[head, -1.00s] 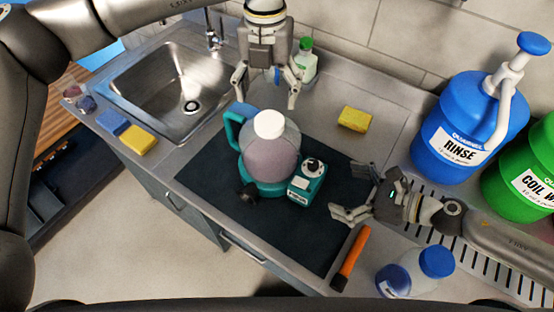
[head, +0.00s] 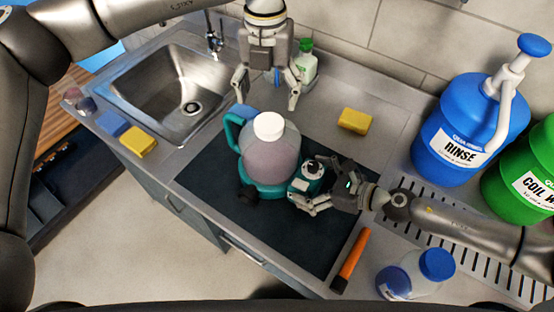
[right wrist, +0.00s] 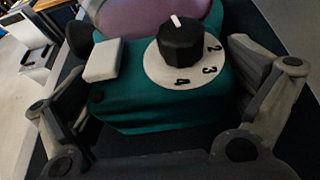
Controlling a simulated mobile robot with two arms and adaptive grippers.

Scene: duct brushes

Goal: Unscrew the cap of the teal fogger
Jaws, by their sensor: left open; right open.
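The teal fogger (head: 262,190) stands upright on the dark mat, with a teal handle on its left and a translucent tank holding pinkish liquid. Its white cap (head: 269,126) sits on top of the tank. My right gripper (head: 308,184) is open, with its fingers on either side of the fogger's teal control box (right wrist: 150,105). In the right wrist view the box, with a black dial (right wrist: 181,45) and a white switch, lies between the two fingers; contact is unclear. My left gripper (head: 268,92) is open and empty, behind and above the fogger, pointing down.
A green-capped bottle (head: 306,64) stands behind my left gripper. Yellow sponges (head: 354,121), an orange-handled tool (head: 350,260), a blue-capped jar (head: 405,275) and a blue rinse jug (head: 455,130) surround the mat (head: 230,208). The sink (head: 175,90) is at left.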

